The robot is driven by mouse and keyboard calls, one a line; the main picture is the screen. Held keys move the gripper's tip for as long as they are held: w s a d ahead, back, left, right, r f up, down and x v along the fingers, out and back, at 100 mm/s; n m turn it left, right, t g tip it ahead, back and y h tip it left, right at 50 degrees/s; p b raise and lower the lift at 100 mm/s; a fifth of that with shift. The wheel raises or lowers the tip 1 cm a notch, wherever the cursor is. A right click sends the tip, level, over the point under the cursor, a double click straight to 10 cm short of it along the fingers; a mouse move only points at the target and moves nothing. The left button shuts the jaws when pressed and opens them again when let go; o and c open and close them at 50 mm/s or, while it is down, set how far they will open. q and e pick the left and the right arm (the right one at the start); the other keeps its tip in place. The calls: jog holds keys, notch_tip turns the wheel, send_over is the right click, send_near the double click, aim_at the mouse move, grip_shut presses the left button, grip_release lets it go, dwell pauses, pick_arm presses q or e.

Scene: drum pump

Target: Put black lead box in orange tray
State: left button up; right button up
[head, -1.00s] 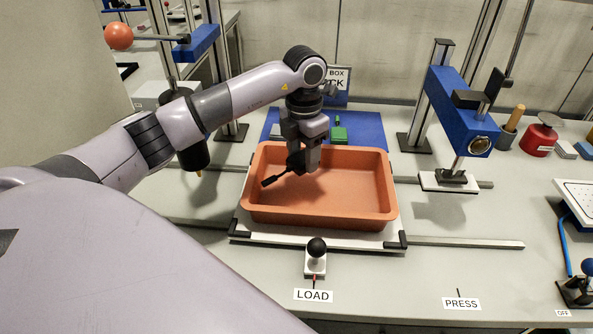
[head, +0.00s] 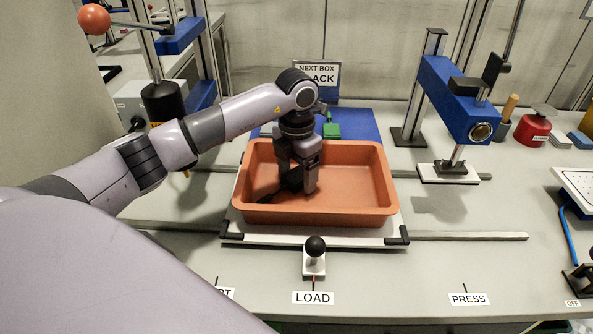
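My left gripper (head: 298,184) points down inside the orange tray (head: 355,211), left of its middle. Its fingers are on either side of the black lead box (head: 290,181) and look shut on it. The box is partly hidden by the fingers, and a dark stub or lead points from it to the lower left. The box is low in the tray, close to the floor; I cannot tell whether it touches. My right gripper is not in view.
The tray sits on a white carriage with black corner stops. A black-knobbed lever (head: 315,247) stands in front. A blue press (head: 455,100) stands at right.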

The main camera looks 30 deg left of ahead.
aim_at(296, 175)
pick_arm(q)
notch_tip(296, 175, up, 12)
jog(key=b, duration=0.1)
jog(key=shift+r, duration=0.15)
dwell(0.5)
dwell(0.5)
